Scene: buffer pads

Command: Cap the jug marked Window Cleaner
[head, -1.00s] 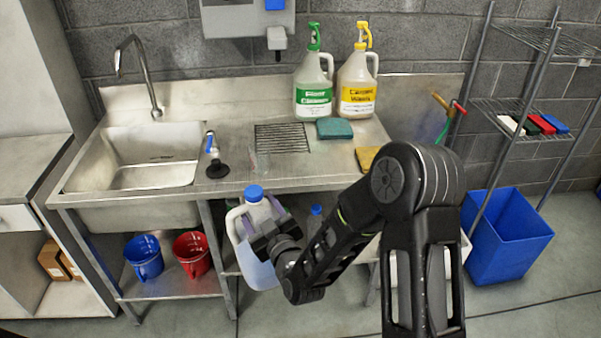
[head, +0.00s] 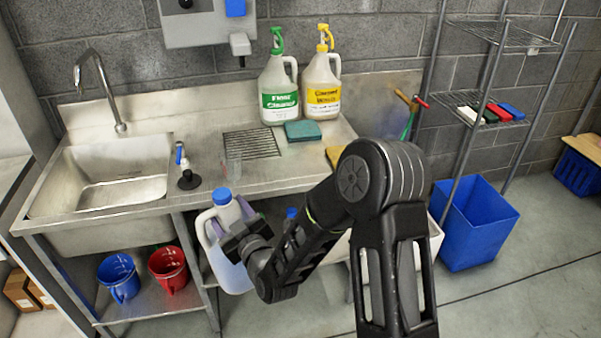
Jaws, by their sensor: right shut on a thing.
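A translucent jug (head: 228,268) with pale blue liquid hangs in front of the steel counter's front edge. A blue cap (head: 222,196) sits on its top; I cannot tell how tight it is. No label can be read on this jug. My right forearm hides the space to the right of the jug. My left gripper is not in view.
On the counter (head: 150,235) stand a green-labelled spray jug (head: 279,85), a yellow-labelled spray jug (head: 321,80), a rack (head: 251,143) and sponges. A small blue top (head: 291,213) shows behind my arm. Blue (head: 119,280) and red (head: 168,268) buckets stand below. A blue bin (head: 474,225) stands right.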

